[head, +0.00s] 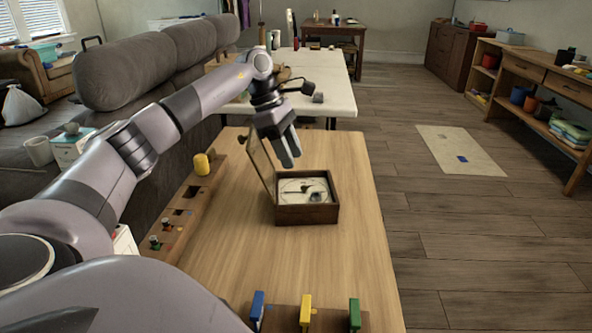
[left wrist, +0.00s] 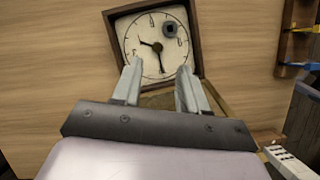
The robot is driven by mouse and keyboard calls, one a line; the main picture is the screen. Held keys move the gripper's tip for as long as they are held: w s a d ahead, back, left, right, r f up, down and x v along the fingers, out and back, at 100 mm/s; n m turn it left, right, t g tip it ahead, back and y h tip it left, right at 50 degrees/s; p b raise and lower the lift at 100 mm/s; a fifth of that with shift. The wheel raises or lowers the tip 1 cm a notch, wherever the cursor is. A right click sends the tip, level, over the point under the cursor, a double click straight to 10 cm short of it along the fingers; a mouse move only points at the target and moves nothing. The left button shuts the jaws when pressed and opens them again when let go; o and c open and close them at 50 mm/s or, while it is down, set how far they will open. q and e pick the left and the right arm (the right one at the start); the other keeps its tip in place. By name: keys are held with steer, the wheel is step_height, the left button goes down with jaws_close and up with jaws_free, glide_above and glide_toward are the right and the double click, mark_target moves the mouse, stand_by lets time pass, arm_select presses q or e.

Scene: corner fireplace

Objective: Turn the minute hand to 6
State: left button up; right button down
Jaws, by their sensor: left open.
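A dark wooden clock box (head: 307,214) stands on the light wooden table with its lid (head: 261,163) raised on the left side. Its pale round dial (left wrist: 132,33) faces up and shows best in the left wrist view. Dark hands (left wrist: 157,46) meet near the middle of the dial; one points to the upper left, a thinner one downward in that picture. A small dark ring-shaped part (left wrist: 171,30) sits at the dial's upper right. My left gripper (head: 290,162) is above the box, open and empty; its fingertips (left wrist: 157,64) show over the dial's lower edge. My right gripper is out of view.
A wooden strip with a yellow cylinder (head: 202,164) and small coloured pegs (head: 155,242) lies along the table's left edge. Blue, yellow (head: 306,309) and green upright pieces stand at the near edge. The table (head: 350,180) right of the box is clear.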

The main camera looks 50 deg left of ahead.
mark_target(304, 187)
arm_select(q)
steer(key=b+x, duration=0.1)
steer(key=x, duration=0.6)
steer(key=shift+w+a+f+b, duration=0.1)
steer(key=shift+a+b, duration=0.1)
steer(key=shift+b, duration=0.1)
steer(key=shift+c, duration=0.3)
jaws_close()
